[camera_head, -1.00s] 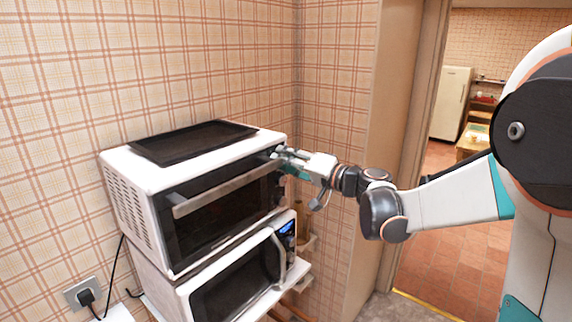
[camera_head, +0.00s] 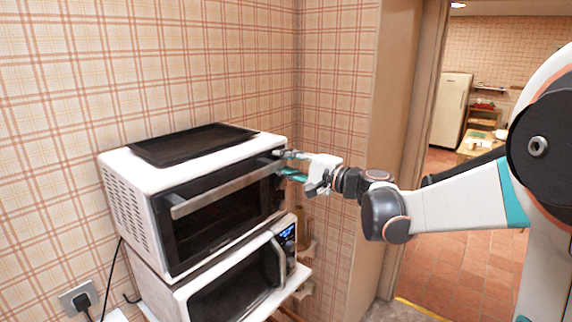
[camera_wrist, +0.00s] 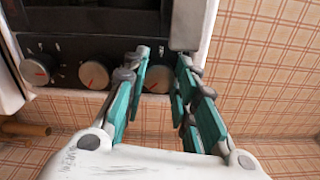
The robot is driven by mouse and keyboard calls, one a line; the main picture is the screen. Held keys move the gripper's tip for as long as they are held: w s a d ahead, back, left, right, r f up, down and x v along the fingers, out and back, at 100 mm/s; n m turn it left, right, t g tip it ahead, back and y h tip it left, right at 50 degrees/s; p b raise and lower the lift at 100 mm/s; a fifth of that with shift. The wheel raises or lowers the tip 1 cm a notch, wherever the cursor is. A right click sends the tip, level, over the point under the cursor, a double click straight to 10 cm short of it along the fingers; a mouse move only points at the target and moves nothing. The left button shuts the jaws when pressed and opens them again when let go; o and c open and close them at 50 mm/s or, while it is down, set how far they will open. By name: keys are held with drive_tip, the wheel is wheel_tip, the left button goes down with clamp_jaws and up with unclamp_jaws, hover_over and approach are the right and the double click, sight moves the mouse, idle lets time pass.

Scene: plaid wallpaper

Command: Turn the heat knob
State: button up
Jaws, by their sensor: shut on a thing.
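The white toaster oven (camera_head: 187,163) with a dark glass door stands against the plaid wall. In the wrist view its dark control panel carries a row of round silver knobs with red marks: a left knob (camera_wrist: 37,69), a middle knob (camera_wrist: 94,74) and a right knob (camera_wrist: 157,79). My gripper (camera_wrist: 162,60) has its teal fingers on either side of the right knob and is shut on it. The panel markings are too small to read, so I cannot tell which knob is for heat. In the head view the gripper (camera_head: 279,164) covers the upper part of the panel.
A black tray (camera_head: 193,143) lies on top of the oven. The oven's long door handle (camera_head: 225,191) sticks out left of my gripper. A white microwave (camera_head: 235,280) stands below. A plaid wall is close behind the gripper; a doorway opens at the right.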

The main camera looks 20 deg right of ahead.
idle(0.3)
drive_tip(key=o, duration=1.1)
drive_tip(key=shift+c, duration=0.2)
drive_tip(key=shift+s+d, duration=0.1)
drive_tip(key=shift+d, duration=0.05)
drive_tip(key=v, duration=1.1)
drive_tip(key=shift+s+d, duration=0.2)
drive_tip(key=shift+s, duration=0.15)
